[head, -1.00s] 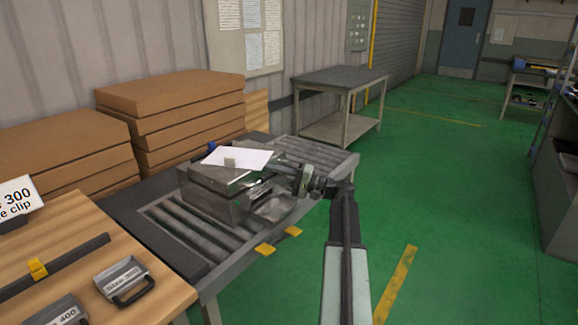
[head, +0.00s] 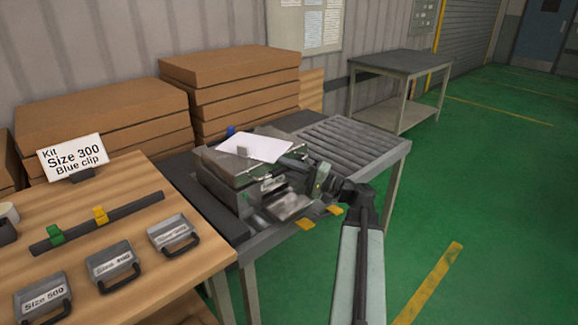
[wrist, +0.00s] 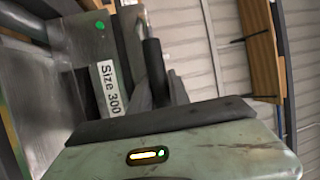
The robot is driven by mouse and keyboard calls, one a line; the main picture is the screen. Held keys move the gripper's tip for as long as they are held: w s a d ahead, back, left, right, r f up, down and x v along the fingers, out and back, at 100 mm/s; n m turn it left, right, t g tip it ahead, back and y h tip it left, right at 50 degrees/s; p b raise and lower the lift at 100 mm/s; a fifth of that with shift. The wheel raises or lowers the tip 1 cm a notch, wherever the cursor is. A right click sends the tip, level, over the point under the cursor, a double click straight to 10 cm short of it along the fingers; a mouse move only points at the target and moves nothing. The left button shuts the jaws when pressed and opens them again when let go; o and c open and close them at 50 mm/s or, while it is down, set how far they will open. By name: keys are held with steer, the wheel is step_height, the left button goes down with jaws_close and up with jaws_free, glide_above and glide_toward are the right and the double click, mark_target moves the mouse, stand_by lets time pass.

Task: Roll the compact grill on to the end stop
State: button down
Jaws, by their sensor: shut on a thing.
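The compact grill (head: 222,172), a grey metal box, sits upright on the roller conveyor (head: 345,140), near its left end. A white sheet (head: 257,146) and a small grey block lie on its top. My gripper (head: 302,172) comes in from the right and is shut at the grill's right side, apparently on its handle. The exact grip is partly hidden. I cannot make out a distinct end stop.
A wooden bench (head: 150,290) at left carries labelled cases (head: 115,266), a bar with green and yellow clips, and a "Kit Size 300 Blue clip" sign (head: 72,157). Cardboard boxes (head: 230,72) stand behind. Rollers at right are bare.

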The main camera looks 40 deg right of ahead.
steer(key=shift+w+d+r, duration=0.1)
steer(key=shift+d, duration=0.05)
steer(key=c, duration=1.2)
jaws_free()
steer(key=shift+d, duration=0.1)
steer(key=shift+c, duration=0.2)
steer(key=b+v, duration=0.1)
steer(key=v, duration=0.7)
